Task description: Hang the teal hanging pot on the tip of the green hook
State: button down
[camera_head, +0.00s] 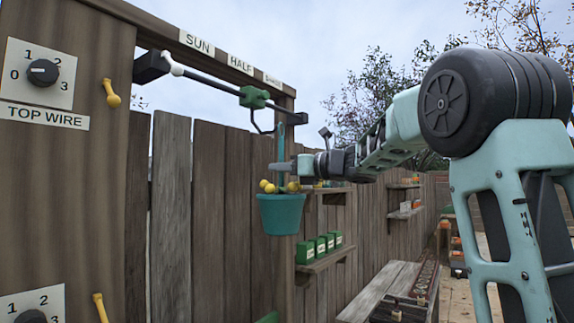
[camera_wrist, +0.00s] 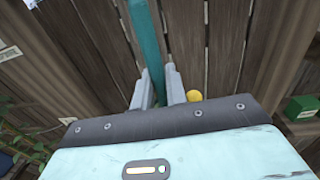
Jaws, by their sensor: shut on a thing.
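The teal hanging pot (camera_head: 281,216) hangs upright below my gripper in the head view, with yellow round fruits at its rim. Its teal upright stem (camera_head: 281,142) rises above the gripper. My gripper (camera_head: 284,166) is shut on this stem, which also shows between the two grey fingers in the wrist view (camera_wrist: 147,45). The green hook (camera_head: 254,97) is a green block on a dark rail, with a dark bent arm below. In the head view the stem's top appears just right of the hook's tip; I cannot tell whether they touch. The pot's body is mostly hidden in the wrist view.
The rail (camera_head: 211,82) runs under a beam with SUN, HALF and a third label. A wooden post with dials and yellow levers (camera_head: 111,93) stands left. Shelves with green boxes (camera_head: 320,246) are on the fence right of the pot. A bench (camera_head: 385,290) stands lower right.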

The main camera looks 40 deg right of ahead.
jog(key=shift+p+x, duration=0.9)
jog(key=shift+x, duration=0.75)
jog(key=shift+w+f+b, duration=0.4)
jog(key=shift+b, duration=0.1)
jog(key=shift+w+f+b, duration=0.2)
jog(key=shift+w+b, duration=0.1)
jog(key=shift+b, duration=0.2)
jog(key=shift+a, duration=0.1)
jog(key=c, duration=1.4)
grip_release()
jog(key=shift+o, duration=0.3)
jog(key=shift+f, duration=0.1)
